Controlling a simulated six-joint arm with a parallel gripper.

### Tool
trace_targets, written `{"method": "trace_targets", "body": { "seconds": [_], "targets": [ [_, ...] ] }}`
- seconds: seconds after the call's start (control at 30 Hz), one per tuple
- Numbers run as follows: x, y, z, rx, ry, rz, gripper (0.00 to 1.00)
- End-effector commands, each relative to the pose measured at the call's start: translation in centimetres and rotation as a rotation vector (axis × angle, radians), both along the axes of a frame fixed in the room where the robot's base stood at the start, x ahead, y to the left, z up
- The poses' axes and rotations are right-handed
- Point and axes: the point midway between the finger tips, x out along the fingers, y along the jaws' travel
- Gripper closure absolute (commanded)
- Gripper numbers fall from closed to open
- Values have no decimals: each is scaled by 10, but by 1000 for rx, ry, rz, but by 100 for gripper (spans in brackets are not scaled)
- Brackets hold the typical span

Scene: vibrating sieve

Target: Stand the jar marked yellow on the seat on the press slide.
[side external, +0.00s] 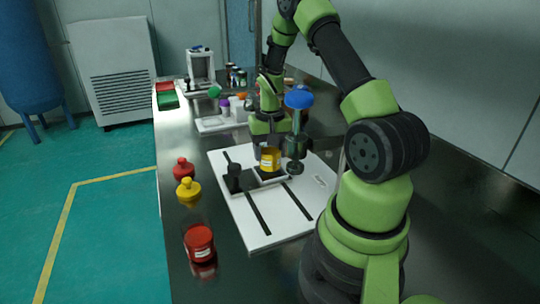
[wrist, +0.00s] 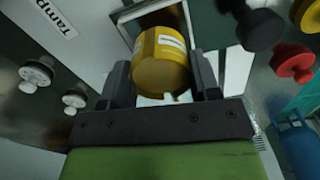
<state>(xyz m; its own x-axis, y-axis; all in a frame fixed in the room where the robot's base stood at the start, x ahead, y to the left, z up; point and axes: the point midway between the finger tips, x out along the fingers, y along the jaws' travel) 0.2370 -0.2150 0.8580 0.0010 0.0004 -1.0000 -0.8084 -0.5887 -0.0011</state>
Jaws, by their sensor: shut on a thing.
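The yellow jar (side external: 270,159) has a white label and is upright in the side view. My gripper (side external: 267,146) comes down over it from above. In the wrist view my gripper (wrist: 161,78) has a finger on each side of the yellow jar (wrist: 160,62) and is shut on it. The press slide (side external: 264,181) is a dark tray with a light rim on the white board. The jar is over or on this slide, and its rim (wrist: 128,14) shows behind the jar in the wrist view. I cannot tell whether the jar's base touches the seat, which is hidden.
The press, with its blue knob (side external: 299,98), stands close right of the jar. A black knob (side external: 234,176) is at the slide's left. Red (side external: 183,169) and yellow (side external: 188,190) knobbed pieces and a red jar (side external: 199,241) stand left of the white board (side external: 262,233).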

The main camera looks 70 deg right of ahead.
Motion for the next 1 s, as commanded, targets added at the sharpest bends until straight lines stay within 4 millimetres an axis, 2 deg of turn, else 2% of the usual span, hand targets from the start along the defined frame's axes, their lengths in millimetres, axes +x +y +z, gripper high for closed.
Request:
{"method": "trace_targets", "body": {
  "seconds": [0.1,0.5,0.53,0.6,0.63,0.87,1.0],
  "targets": [
    [0,0,-13,0,1,0,67],
    [0,0,-18,0,0,0,67],
    [0,0,-18,-1,-1,0,37],
    [0,0,-17,-1,-1,0,21],
    [0,0,-17,-1,-1,0,18],
    [0,0,-17,-1,-1,0,18],
    [1,-1,-8,-3,-3,0,18]
  ]
}}
